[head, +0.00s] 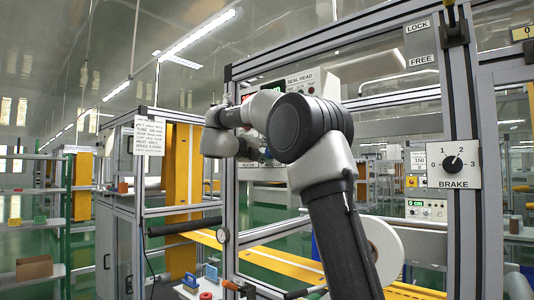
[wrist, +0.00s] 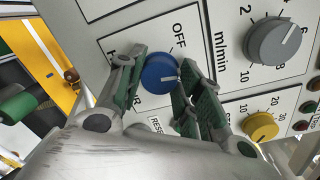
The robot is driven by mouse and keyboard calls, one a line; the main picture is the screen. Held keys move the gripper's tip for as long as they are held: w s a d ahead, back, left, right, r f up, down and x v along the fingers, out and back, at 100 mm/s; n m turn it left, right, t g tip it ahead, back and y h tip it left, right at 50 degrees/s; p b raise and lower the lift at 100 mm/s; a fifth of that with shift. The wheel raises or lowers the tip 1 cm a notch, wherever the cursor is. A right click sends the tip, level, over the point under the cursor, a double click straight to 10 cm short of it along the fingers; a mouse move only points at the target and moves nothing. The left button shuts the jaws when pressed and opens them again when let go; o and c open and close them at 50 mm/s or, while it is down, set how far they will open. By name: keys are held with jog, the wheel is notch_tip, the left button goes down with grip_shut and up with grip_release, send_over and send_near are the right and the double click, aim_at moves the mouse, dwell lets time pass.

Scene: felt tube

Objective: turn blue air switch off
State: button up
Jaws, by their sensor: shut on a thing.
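The blue air switch (wrist: 160,70) is a round knob on a pale panel (wrist: 110,12), in the upper middle of the wrist view. Its white mark points to the right in that view, away from the word OFF printed above it. My gripper (wrist: 161,82) has one green-padded finger on each side of the knob and is shut on it. The lettering left of the knob is partly covered by a finger. In the head view my arm reaches to the panel, and it hides the knob and the fingers.
On the same panel a grey knob (wrist: 276,40) marked m/min and a yellow knob (wrist: 260,127) lie to the right, with small buttons (wrist: 307,107) beyond. In the head view a frame post (head: 463,110) carries a BRAKE dial (head: 453,163). A white roll (head: 380,250) sits behind my arm.

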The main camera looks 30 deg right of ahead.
jog(key=n, duration=1)
jog(key=shift+g, duration=0.3)
jog(key=shift+w, duration=0.1)
dwell(0.3)
jog(key=o, duration=1)
jog(key=shift+o, duration=0.2)
jog(key=v, duration=1.2)
